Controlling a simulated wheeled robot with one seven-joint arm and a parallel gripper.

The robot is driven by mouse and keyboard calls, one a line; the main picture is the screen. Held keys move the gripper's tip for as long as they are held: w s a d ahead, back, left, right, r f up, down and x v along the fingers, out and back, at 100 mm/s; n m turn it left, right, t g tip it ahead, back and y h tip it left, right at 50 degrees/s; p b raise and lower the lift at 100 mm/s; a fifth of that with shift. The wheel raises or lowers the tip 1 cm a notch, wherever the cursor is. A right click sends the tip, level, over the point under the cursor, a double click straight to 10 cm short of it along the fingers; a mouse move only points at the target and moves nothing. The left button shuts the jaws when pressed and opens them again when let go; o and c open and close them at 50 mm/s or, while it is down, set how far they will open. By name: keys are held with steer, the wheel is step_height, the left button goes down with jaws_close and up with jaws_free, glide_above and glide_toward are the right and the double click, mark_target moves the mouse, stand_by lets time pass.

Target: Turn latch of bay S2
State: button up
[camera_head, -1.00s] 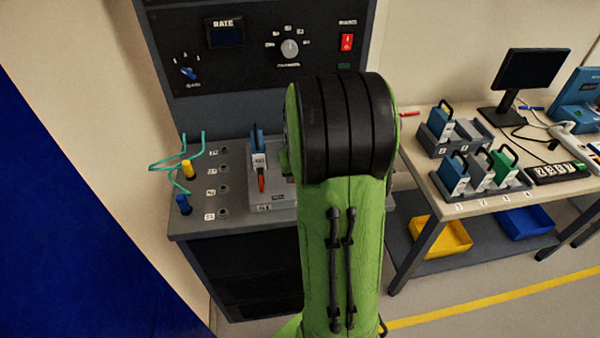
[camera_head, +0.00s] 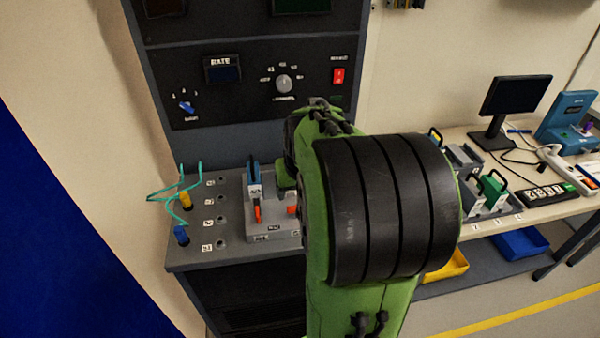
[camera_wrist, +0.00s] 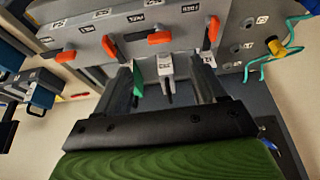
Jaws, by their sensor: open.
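Orange latches sit in a row on the grey bay unit (camera_head: 270,222). The latch taken as bay S2's, by its place second from the cable end, is the orange bar (camera_wrist: 160,37) lying crosswise in the wrist view. It shows partly in the head view (camera_head: 292,210). The end latch (camera_wrist: 212,32) is turned lengthwise; it also shows in the head view (camera_head: 258,213). The small labels are not clearly legible. My gripper (camera_wrist: 163,66) is open, its fingers apart near the bays, not on the latch. A white-faced piece (camera_wrist: 166,64) and a green piece (camera_wrist: 137,78) show between the fingers.
A blue module (camera_head: 253,176) stands in the end bay. Yellow (camera_head: 185,200) and blue (camera_head: 181,235) plugs with a teal cable are at the left. The control panel (camera_head: 235,95) rises behind. A side table at the right bears modules and a monitor (camera_head: 515,95).

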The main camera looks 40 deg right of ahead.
steer(key=v, duration=0.5)
steer(key=shift+r+p, duration=0.1)
steer(key=shift+p, duration=0.3)
